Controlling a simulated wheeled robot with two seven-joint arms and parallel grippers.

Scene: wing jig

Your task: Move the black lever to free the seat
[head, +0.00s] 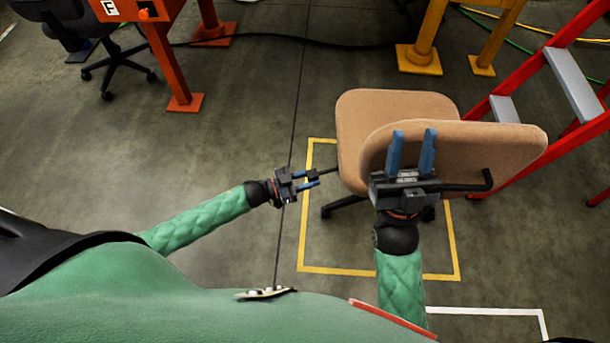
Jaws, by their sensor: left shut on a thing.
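A tan office chair has its seat (355,130) on the left and its backrest (500,143) on the right, nearer to me. The black lever (328,170) sticks out to the left from under the seat. My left gripper (314,178) is at the lever's outer end and shut on it. My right gripper (411,150) is in front of the backrest with its two blue fingers apart and nothing seen between them. I cannot tell whether it touches the backrest. The chair's underside is mostly hidden.
A black bent bar (470,187) shows right of my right gripper, below the backrest. A yellow floor outline (302,230) surrounds the chair. A red ladder (530,80) stands close on the right. Yellow posts (430,30) stand behind.

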